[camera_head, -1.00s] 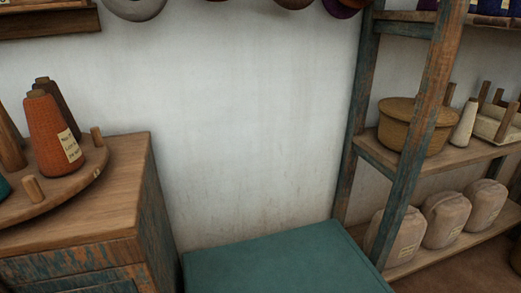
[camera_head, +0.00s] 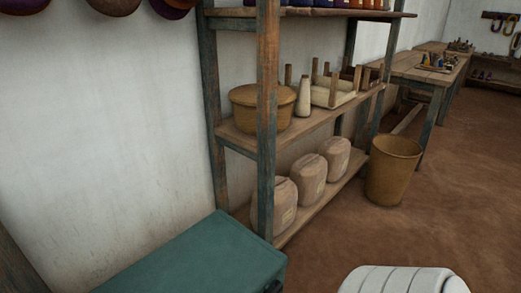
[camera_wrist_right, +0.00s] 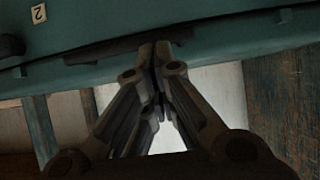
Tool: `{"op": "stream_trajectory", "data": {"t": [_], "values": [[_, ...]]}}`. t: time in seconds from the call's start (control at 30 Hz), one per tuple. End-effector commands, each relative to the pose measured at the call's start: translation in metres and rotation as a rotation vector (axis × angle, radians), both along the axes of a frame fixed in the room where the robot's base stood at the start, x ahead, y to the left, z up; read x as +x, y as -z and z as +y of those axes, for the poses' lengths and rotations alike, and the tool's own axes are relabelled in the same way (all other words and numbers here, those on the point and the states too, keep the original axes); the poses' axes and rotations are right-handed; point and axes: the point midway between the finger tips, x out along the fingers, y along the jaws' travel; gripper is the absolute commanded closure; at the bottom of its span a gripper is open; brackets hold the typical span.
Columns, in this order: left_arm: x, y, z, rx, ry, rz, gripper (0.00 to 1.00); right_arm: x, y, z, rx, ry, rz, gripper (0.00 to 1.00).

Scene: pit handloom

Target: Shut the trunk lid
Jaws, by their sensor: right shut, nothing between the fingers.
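The teal trunk (camera_head: 200,256) stands at the lower left of the head view, against the white wall. Its flat top shows no raised lid, but the seam is out of frame there, so I cannot tell how fully it is shut. My left gripper is not in view.
A wooden shelf unit (camera_head: 266,120) stands close to the trunk's right, holding a lidded basket (camera_head: 262,110) and wrapped bundles (camera_head: 309,178). A tan bin (camera_head: 393,168) stands beyond it. A work table (camera_head: 440,72) is farther back. Brown floor is open at right.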

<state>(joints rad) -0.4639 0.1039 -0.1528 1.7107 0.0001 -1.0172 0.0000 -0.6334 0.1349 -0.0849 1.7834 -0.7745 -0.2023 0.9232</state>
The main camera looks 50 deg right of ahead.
Motion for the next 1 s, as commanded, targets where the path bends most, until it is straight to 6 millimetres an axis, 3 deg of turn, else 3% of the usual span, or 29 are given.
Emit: {"op": "stream_trajectory", "data": {"t": [0.5, 0.8, 1.0], "values": [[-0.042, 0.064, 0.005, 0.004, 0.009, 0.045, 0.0, 0.006, -0.021, -0.003, 0.001, -0.001, 0.0, 1.0], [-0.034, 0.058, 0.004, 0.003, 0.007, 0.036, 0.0, -0.056, -0.02, 0.001, 0.002, 0.001, 0.005, 1.0], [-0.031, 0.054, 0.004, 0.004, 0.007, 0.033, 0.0, -0.084, -0.023, 0.002, 0.001, 0.001, 0.002, 1.0]]}}
